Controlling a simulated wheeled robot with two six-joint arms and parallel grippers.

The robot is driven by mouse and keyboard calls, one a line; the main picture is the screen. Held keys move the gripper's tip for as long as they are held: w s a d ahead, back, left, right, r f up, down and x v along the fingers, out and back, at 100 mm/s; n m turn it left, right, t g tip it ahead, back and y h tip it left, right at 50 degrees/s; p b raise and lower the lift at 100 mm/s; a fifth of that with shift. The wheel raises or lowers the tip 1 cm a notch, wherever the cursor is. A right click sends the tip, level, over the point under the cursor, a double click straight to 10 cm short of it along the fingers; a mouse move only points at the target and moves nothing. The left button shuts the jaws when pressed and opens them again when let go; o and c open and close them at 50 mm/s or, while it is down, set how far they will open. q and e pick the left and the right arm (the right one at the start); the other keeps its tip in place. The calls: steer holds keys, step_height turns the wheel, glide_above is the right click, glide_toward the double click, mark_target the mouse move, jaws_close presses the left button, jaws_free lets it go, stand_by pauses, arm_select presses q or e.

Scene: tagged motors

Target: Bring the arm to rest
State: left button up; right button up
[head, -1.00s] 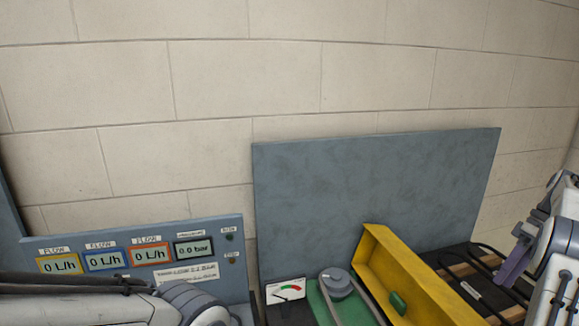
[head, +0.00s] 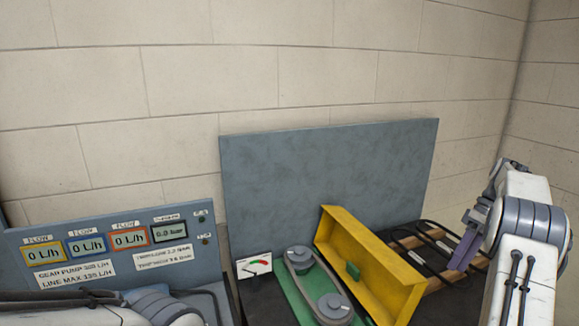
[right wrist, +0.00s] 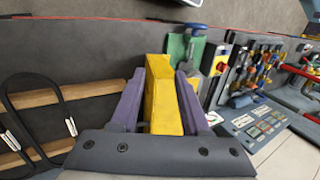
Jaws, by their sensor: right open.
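My right arm (head: 520,245) comes in at the right of the head view, bent, over the bench's right end. Its right gripper (head: 462,252) points down beside the yellow guard (head: 372,268), to the guard's right. In the right wrist view, the two purple fingers of the right gripper (right wrist: 160,76) stand apart. The yellow guard (right wrist: 163,108) shows between them, and nothing looks gripped. Part of my left arm (head: 100,308) lies across the bottom left of the head view. Its gripper is out of view.
A belt drive on a green base (head: 290,282) and a small dial gauge (head: 254,266) stand left of the guard. A flow display panel (head: 105,250) is at left. A grey board (head: 320,170) stands behind.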

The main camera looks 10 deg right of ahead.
steer(key=w+a+r+n+h, duration=0.1)
steer(key=w+a, duration=0.2)
steer(key=a, duration=0.5)
steer(key=w+a+r, duration=0.2)
steer(key=a, duration=0.5)
steer(key=s+a+r+n+h, duration=0.1)
steer(key=s+a+h, duration=0.15)
steer(key=a, duration=1.45)
steer(key=s+a+f+n, duration=0.2)
steer(key=s+a, duration=1)
steer(key=s+a+f+n+t, duration=0.1)
steer(key=s+f, duration=0.3)
steer(key=s, duration=0.9)
steer(key=shift+a+h, duration=0.35)
steer(key=shift+a, duration=0.25)
steer(key=shift+d+r, duration=0.1)
